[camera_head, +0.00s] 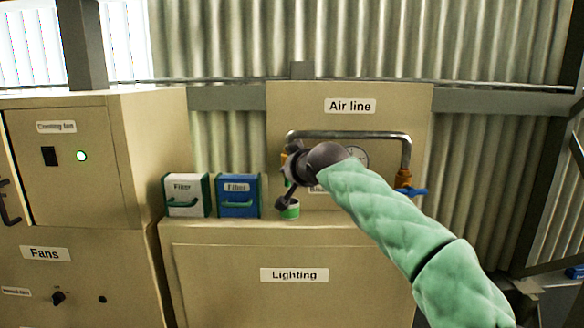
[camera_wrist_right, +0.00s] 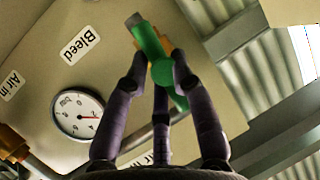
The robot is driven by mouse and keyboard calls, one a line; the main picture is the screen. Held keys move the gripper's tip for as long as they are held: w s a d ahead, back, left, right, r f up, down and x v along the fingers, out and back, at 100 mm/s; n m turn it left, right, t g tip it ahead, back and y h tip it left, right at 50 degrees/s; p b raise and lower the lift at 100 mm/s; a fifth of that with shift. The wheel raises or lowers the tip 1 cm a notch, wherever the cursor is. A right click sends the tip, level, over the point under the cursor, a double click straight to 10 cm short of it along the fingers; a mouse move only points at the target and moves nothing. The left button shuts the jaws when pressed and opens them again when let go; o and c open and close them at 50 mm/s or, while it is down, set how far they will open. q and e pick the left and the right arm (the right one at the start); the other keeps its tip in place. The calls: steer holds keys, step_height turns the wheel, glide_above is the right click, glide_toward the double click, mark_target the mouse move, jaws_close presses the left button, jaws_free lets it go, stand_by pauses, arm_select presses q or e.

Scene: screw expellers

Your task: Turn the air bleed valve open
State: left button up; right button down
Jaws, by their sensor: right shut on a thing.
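The Air line panel (camera_head: 349,125) stands at the back, with a grey pipe loop across it. My right gripper (camera_head: 289,170) is at the left side of this panel, mostly hidden behind its own wrist. In the right wrist view my right gripper (camera_wrist_right: 163,68) is shut on the green handle of the bleed valve (camera_wrist_right: 150,40). The handle lies slanted in that view, beside the Bleed label (camera_wrist_right: 82,45). The valve body is mostly hidden behind the handle and fingers. My left gripper is not in view.
A valve with a blue handle (camera_head: 411,191) sits at the pipe's right end. A round gauge (camera_wrist_right: 78,114) is on the panel.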

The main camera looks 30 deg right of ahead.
steer(key=shift+f+n+g, duration=0.25)
steer(key=shift+n+g, duration=0.15)
steer(key=shift+h, duration=0.3)
steer(key=c, duration=1.1)
jaws_free()
steer(key=shift+o, duration=0.7)
steer(key=shift+d+r, duration=0.1)
steer(key=shift+r, duration=0.1)
steer(key=v, duration=1.2)
